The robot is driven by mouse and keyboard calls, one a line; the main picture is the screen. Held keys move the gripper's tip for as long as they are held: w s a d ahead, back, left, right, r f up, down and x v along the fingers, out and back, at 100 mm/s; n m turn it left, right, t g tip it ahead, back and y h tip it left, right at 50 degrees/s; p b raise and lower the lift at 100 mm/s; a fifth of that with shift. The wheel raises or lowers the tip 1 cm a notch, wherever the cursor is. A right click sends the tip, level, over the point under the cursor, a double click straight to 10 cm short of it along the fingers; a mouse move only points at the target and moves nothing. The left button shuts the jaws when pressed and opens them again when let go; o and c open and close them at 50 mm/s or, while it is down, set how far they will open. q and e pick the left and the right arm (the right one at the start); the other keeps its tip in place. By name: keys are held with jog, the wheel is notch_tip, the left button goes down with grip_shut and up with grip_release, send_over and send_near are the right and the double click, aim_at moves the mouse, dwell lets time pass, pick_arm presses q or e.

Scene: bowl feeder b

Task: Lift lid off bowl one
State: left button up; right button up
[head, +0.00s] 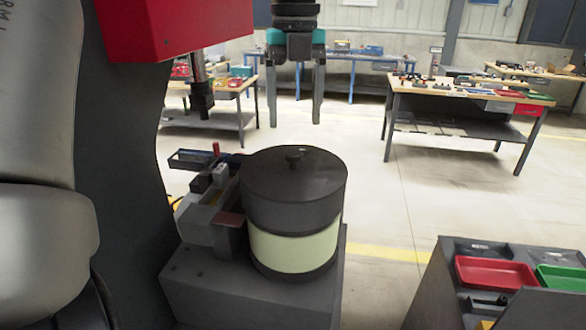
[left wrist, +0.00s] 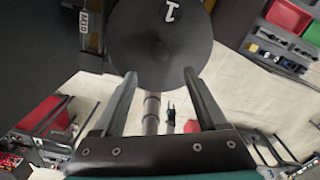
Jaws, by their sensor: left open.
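Bowl one is a dark round drum with a pale green band (head: 294,247), standing on a grey base. Its flat black lid (head: 315,176) with a small knob (head: 294,155) sits on top. In the left wrist view the lid (left wrist: 190,35) shows a white "1", and its knob (left wrist: 159,51) lies near the middle. My left gripper (head: 296,124) is open, fingers pointing down, and looks above and apart from the lid in the head view. In the left wrist view its spread fingers (left wrist: 160,74) reach the lid's lower edge, with nothing between them. My right gripper is not in view.
A grey feeder mechanism (head: 212,205) adjoins the bowl on the left. A red box-shaped part (head: 180,25) hangs at upper left. Red (head: 495,272) and green (head: 562,278) trays lie on a dark stand at lower right. Floor is clear between.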

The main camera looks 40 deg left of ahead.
aim_at(293, 151)
pick_arm(q)
notch_tip(293, 151, down, 3)
jog(key=shift+f, duration=0.2)
jog(key=f, duration=0.1)
jog(key=f+p, duration=0.1)
jog(key=f, duration=0.1)
jog(key=a+f+p, duration=0.1)
jog(key=shift+w+f, duration=0.2)
jog(key=shift+w, duration=0.1)
jog(key=shift+f, duration=0.45)
grip_shut()
